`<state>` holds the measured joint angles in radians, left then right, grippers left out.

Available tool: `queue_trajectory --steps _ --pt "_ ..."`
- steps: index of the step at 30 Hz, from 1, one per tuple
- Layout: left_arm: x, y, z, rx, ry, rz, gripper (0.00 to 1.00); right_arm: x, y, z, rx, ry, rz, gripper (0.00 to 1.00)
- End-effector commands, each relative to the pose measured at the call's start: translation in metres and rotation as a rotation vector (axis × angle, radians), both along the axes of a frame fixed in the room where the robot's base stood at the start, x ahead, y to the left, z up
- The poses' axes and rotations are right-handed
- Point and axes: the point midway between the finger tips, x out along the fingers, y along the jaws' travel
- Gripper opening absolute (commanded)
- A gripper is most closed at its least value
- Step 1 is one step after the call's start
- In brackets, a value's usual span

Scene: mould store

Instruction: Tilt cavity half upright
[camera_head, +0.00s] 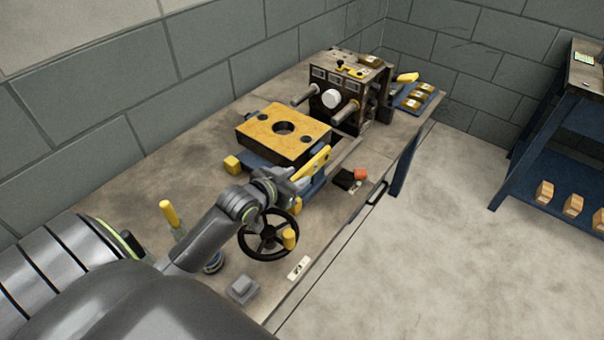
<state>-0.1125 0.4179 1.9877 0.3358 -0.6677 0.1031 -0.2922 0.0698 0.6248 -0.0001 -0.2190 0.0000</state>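The cavity half looks to be the yellow block (258,128) with a round central hole. It lies flat on a blue cradle (257,163) on the bench. My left gripper (296,184) is at the cradle's near right side, beside a yellow handle (314,163). The gripper's fingers are small and partly hidden, so I cannot tell whether they are open or shut, or touching the handle. My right gripper is not in view.
A black handwheel (244,242) stands just below my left wrist. Behind the block is a dark machine half (352,73) with guide pins. A blue tray (424,91) holds several small blocks. Open floor (450,240) lies right of the bench; a blue rack (544,140) stands beyond.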

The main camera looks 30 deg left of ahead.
Motion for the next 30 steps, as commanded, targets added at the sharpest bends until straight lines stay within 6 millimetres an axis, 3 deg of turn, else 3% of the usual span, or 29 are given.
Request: queue_trajectory --steps 7,19,27,30 --pt "0.026 -0.002 -0.010 0.001 -0.001 0.000 0.36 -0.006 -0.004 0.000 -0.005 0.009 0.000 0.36" --pt "0.031 -0.002 -0.013 0.001 -0.001 0.000 0.36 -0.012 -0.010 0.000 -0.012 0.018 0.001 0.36" --pt "0.030 -0.002 -0.013 0.001 -0.001 0.000 0.01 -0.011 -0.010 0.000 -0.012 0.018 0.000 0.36" --pt "0.030 -0.002 -0.013 0.001 0.000 0.000 0.00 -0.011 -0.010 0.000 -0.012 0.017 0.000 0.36"
